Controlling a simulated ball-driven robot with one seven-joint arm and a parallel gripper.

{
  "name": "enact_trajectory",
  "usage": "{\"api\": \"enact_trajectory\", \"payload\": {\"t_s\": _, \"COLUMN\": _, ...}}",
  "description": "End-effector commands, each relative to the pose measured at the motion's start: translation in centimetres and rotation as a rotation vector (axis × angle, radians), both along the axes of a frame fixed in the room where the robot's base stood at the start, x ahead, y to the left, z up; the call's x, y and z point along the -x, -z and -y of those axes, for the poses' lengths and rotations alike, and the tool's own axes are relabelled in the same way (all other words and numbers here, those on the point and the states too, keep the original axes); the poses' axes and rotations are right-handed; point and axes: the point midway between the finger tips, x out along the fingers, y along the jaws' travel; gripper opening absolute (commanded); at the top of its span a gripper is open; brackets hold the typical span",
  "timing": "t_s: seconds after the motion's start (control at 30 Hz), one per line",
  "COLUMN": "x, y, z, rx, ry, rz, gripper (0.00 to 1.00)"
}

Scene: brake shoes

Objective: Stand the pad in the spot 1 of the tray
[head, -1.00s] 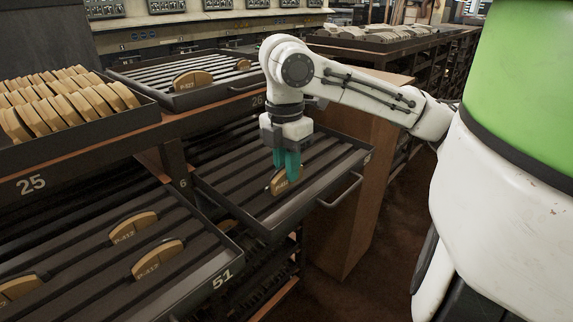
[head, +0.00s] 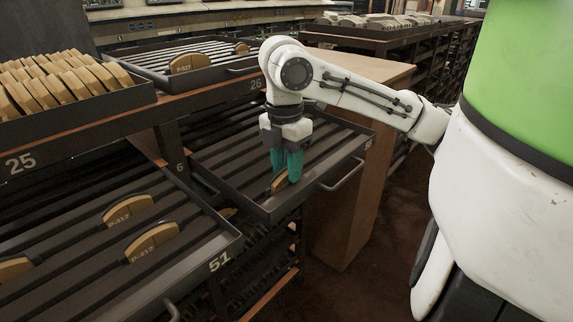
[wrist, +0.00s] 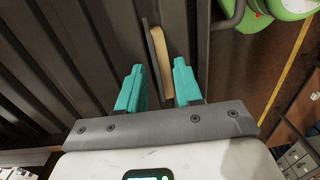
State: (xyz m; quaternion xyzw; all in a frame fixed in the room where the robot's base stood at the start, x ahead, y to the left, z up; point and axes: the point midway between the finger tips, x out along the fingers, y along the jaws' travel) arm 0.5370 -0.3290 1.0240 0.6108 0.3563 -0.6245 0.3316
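A tan pad with a dark backing (head: 279,185) stands on edge in the pulled-out ribbed tray (head: 330,172), toward its front end. In the wrist view the pad (wrist: 160,60) shows from above, its length pointing away from my palm, between the two fingers. My gripper (head: 287,167) is low over this tray with its teal fingers down. In the wrist view my gripper (wrist: 160,85) is open, with a wide gap to the left of the pad and a smaller one to the right. The fingers partly hide the pad in the head view. I cannot make out a spot number.
A nearer tray marked 51 (head: 219,262) holds several tan pads (head: 152,242). A bin of pads (head: 60,85) stands at upper left, and another ribbed tray (head: 225,67) lies behind. The pulled-out tray has a front handle (head: 343,177) and free slots.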

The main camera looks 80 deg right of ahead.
Motion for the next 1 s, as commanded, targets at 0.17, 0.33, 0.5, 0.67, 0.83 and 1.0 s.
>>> {"api": "enact_trajectory", "payload": {"t_s": 0.17, "x": 0.0, "y": 0.0, "z": 0.0, "rx": 0.000, "ry": 0.000, "rz": 0.000, "gripper": 0.50}}
{"api": "enact_trajectory", "payload": {"t_s": 0.33, "x": 0.0, "y": 0.0, "z": 0.0, "rx": -0.001, "ry": 0.000, "rz": -0.001, "gripper": 0.50}}
{"api": "enact_trajectory", "payload": {"t_s": 0.5, "x": 0.0, "y": -0.9, "z": 0.1, "rx": 0.002, "ry": 0.001, "rz": 0.000, "gripper": 0.50}}
{"api": "enact_trajectory", "payload": {"t_s": 0.67, "x": -0.1, "y": -3.6, "z": 0.1, "rx": 0.003, "ry": 0.001, "rz": 0.001, "gripper": 0.50}}
{"api": "enact_trajectory", "payload": {"t_s": 0.83, "x": -0.2, "y": -7.0, "z": 0.2, "rx": 0.004, "ry": 0.001, "rz": 0.000, "gripper": 0.50}}
{"api": "enact_trajectory", "payload": {"t_s": 1.0, "x": -0.3, "y": -9.5, "z": 0.3, "rx": 0.002, "ry": 0.002, "rz": 0.000, "gripper": 0.50}}
